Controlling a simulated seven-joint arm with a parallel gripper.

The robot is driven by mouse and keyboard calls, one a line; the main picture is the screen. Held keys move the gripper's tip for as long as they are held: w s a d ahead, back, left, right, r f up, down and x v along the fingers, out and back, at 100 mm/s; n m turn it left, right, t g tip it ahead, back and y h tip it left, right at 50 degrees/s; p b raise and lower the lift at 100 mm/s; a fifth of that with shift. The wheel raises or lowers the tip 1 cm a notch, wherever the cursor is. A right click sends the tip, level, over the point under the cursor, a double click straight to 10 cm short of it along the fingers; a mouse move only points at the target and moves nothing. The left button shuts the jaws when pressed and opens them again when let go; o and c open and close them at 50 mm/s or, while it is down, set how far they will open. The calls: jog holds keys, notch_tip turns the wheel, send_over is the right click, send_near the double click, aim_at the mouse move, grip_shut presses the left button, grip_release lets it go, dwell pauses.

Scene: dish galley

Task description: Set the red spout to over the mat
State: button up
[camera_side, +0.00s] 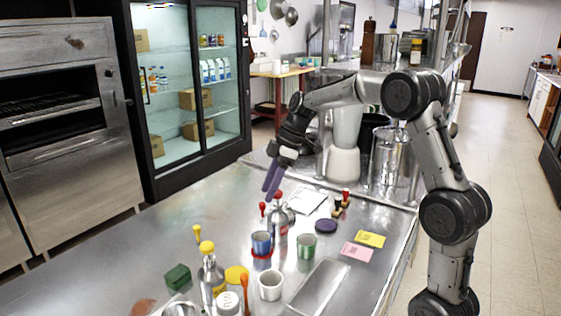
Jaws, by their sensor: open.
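A silver bottle (278,222) with a round red top (279,195) stands near the middle of the steel counter. A slim red-tipped piece (262,210) rises just left of it; I cannot tell which red part is the spout. Flat round pieces lie on the counter: a dark purple one (326,226) right of the bottle, a yellow one (237,275) in front and a reddish one (142,307) at the front left. I cannot tell which is the mat. My gripper (270,188) has purple fingers, is open and empty, and hangs above and behind the red-topped bottle.
A blue cup with a red base band (262,245), a green cup (306,246) and a white cup (270,286) stand close by. A yellow-topped bottle (212,278) and green block (178,277) are front left. A metal tray (320,287) lies right. The left counter is clear.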

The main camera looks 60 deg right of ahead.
jog(key=v, duration=1)
jog(key=shift+r, duration=0.15)
jog(key=s+a+r+n+t+h, duration=0.1)
jog(key=s+a+r, duration=0.2)
jog(key=s+a, duration=0.3)
jog(key=s+a+r+n, duration=0.1)
jog(key=s+a+r, duration=0.25)
jog(key=a, duration=0.35)
jog(key=s+a+f+m+t+h, duration=0.1)
jog(key=s+f+m+h, duration=0.1)
jog(key=s+f+m, duration=0.9)
jog(key=s+f, duration=0.3)
jog(key=s, duration=0.1)
jog(key=shift+s+a, duration=0.2)
jog(key=shift+a, duration=0.1)
